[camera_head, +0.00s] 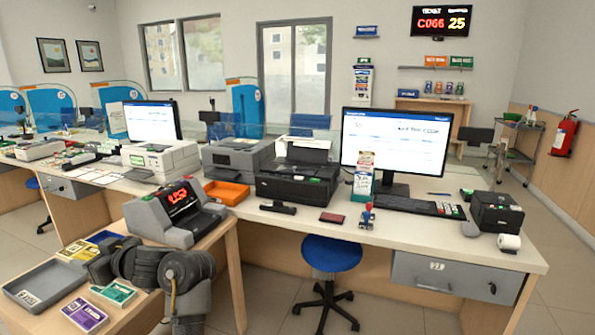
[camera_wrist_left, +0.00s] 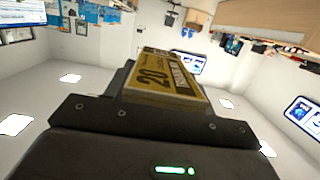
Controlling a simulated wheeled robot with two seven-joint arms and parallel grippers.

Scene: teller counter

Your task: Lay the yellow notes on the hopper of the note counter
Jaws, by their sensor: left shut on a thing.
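The yellow notes (camera_wrist_left: 165,78), a bundle marked 20, are between the jaws of my left gripper (camera_wrist_left: 160,95) in the left wrist view. In the head view, yellow notes (camera_head: 75,250) show at the tip of my left gripper (camera_head: 92,261), over the low side table. The gripper is shut on them; its fingers are partly hidden by the wrist. The note counter (camera_head: 160,222), a grey machine with a red lit display, stands at the back of the side table, right of and beyond the gripper. I cannot make out notes on its hopper. My right gripper is not in view.
On the side table are a grey tray (camera_head: 22,289), purple notes (camera_head: 83,314), teal notes (camera_head: 116,293) and blue notes (camera_head: 103,237). An orange tray (camera_head: 227,192) and printer (camera_head: 290,182) stand on the counter behind. A blue stool (camera_head: 331,254) stands right.

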